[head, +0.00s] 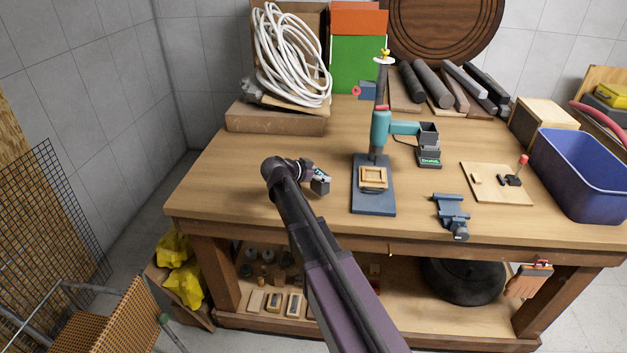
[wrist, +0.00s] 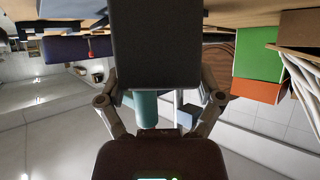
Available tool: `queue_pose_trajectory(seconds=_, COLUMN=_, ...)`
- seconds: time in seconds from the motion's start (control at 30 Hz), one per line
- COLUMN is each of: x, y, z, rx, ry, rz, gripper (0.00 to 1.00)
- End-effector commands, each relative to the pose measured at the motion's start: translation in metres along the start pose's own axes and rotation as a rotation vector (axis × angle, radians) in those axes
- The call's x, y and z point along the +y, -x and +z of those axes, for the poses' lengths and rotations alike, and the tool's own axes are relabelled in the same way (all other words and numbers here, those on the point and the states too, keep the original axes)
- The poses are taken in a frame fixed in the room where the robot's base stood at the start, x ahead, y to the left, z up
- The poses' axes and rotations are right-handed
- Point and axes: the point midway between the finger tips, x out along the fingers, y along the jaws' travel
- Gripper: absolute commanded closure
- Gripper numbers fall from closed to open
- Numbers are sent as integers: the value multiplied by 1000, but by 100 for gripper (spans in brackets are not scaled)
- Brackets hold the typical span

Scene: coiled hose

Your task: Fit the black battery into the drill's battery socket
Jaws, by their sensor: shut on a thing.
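My gripper (head: 313,174) hangs above the left part of the workbench. It is shut on the black battery (head: 320,186), a dark block held off the bench top. In the wrist view the battery (wrist: 155,45) fills the upper middle between the fingers, hiding much behind it. The teal drill (head: 381,128) is right of my gripper, on a stand with a blue base (head: 374,200). Its handle (head: 404,128) points right and ends in a dark foot (head: 428,133). The socket opening cannot be made out. The teal body shows partly below the battery in the wrist view (wrist: 145,108).
A dark box with green lettering (head: 429,158) sits under the handle's end. A blue vise (head: 452,213), a wooden clamp board (head: 497,184) and a blue bin (head: 582,174) stand to the right. Coiled white hose (head: 290,58) is at back left. The bench's left front is clear.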

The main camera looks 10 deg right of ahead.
Motion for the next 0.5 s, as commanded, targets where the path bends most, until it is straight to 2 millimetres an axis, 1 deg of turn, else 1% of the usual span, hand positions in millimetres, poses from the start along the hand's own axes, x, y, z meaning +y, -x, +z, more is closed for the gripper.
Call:
queue_pose_trajectory(seconds=0.17, x=-15, y=1, z=2, rx=1, ry=1, rz=-1, gripper=76)
queue_pose_trajectory(seconds=0.27, x=-30, y=3, z=5, rx=1, ry=1, rz=-3, gripper=76)
queue_pose_trajectory(seconds=0.33, x=-27, y=-1, z=14, rx=1, ry=0, rz=-1, gripper=76)
queue_pose_trajectory(seconds=0.5, x=-26, y=-8, z=26, rx=1, ry=1, rz=-1, gripper=76)
